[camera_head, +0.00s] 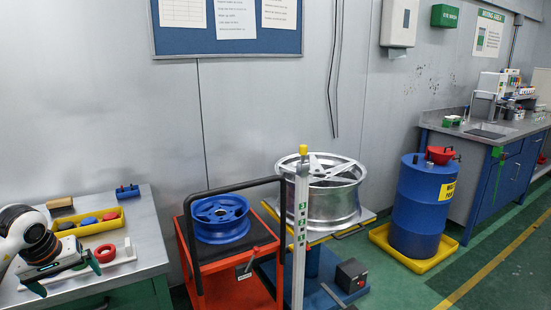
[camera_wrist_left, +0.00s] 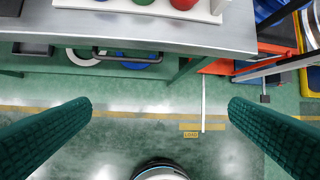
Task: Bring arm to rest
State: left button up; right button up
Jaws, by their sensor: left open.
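My left gripper (camera_head: 67,279) is at the lower left of the head view, at the front of the grey workbench (camera_head: 146,244). In the left wrist view its two dark green fingers (camera_wrist_left: 160,103) stand wide apart with only floor between them. It is open and empty. A white holder with a red round piece (camera_head: 105,253) lies just beside it on the bench; the gripper partly hides this holder. My right gripper is in neither view.
A yellow tray (camera_head: 118,225) of small parts and a blue block (camera_head: 127,192) are on the bench. A blue wheel (camera_head: 220,220) sits on a red cart (camera_head: 233,285). A silver wheel (camera_head: 335,206) rests on a lift table. A blue drum (camera_head: 418,215) stands further right. Floor at right is clear.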

pick_arm(q)
jog(key=w+d+f+n+t+h+p, duration=0.35)
jog(key=d+f+n+h, duration=0.75)
jog(key=d+f+n, duration=0.6)
notch_tip(320, 180, down, 10)
jog(key=s+n+t+y, duration=0.15)
jog(key=n+t, duration=0.25)
jog(key=n, duration=1)
jog(key=s+a+f+n+g+y+p, duration=0.2)
jog(key=s+f+n+y, duration=0.5)
jog(key=s+f+n, duration=1.05)
jog(key=s+d+f+n+g, duration=0.2)
jog(key=s+f+n, duration=0.2)
jog(key=s, duration=0.6)
jog(key=s+d+f+n+g+y+p, duration=0.1)
jog(key=s+d+f+n+g, duration=0.1)
jog(key=s, duration=0.8)
jog(key=s+d+f+n+g, duration=0.2)
jog(key=s+f+n+g, duration=0.2)
jog(key=s, duration=0.7)
notch_tip(320, 180, down, 2)
jog(key=n, duration=0.4)
jog(key=shift+d, duration=0.2)
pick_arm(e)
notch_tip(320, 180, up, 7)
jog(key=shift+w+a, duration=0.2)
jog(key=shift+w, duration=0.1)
pick_arm(q)
jog(key=shift+s+n+g+y, duration=0.1)
jog(key=shift+n+g+y, duration=0.15)
